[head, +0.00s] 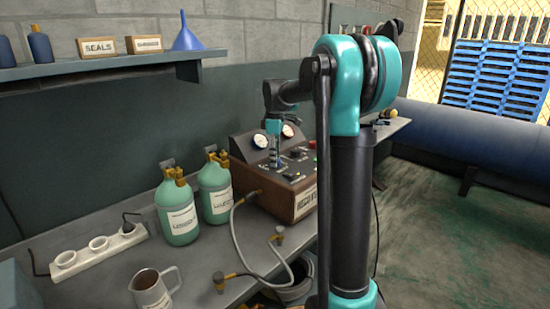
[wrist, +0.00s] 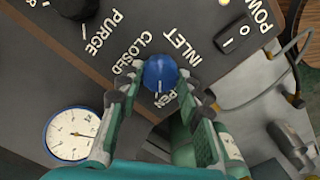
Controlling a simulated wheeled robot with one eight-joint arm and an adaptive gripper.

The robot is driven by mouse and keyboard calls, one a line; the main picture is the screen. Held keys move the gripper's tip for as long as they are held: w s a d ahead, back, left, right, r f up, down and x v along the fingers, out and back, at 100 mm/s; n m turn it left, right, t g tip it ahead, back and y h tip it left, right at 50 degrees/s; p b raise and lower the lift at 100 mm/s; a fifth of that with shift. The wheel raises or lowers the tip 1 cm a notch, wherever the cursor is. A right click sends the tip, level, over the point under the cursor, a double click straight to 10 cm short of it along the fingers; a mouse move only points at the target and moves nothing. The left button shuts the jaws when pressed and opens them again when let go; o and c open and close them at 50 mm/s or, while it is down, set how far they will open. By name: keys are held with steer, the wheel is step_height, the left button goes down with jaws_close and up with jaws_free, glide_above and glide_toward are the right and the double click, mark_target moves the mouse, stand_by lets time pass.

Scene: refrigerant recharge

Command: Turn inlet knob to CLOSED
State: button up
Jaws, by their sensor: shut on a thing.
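The blue inlet knob (wrist: 160,72) sits on the dark panel of the recharge machine (head: 297,202), beside the white INLET label (wrist: 180,45). CLOSED (wrist: 133,52) is printed to its upper left, and OPEN, partly hidden, is just below it. A pale mark on the knob's lower side seems to point toward OPEN. My gripper (wrist: 163,92) has one finger on each side of the knob and is shut on it. In the head view my gripper (head: 273,155) reaches down onto the panel, and the knob is too small to make out.
A PURGE label (wrist: 104,32) and a power switch (wrist: 233,34) flank the knob. A round gauge (wrist: 73,134) is at lower left. In the head view, two green bottles (head: 179,212), a grey hose (head: 240,250), a metal jug (head: 150,292) and a power strip (head: 97,252) stand on the bench.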

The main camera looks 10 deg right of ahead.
steer(key=shift+m, duration=0.4)
steer(key=m, duration=0.3)
steer(key=shift+m, duration=0.4)
steer(key=m, duration=0.4)
steer(key=shift+w+m, duration=0.1)
steer(key=shift+m, duration=0.2)
steer(key=m, duration=0.4)
steer(key=shift+m, duration=2.2)
steer(key=shift+d, duration=0.1)
steer(key=o, duration=1.2)
steer(key=shift+c, duration=0.2)
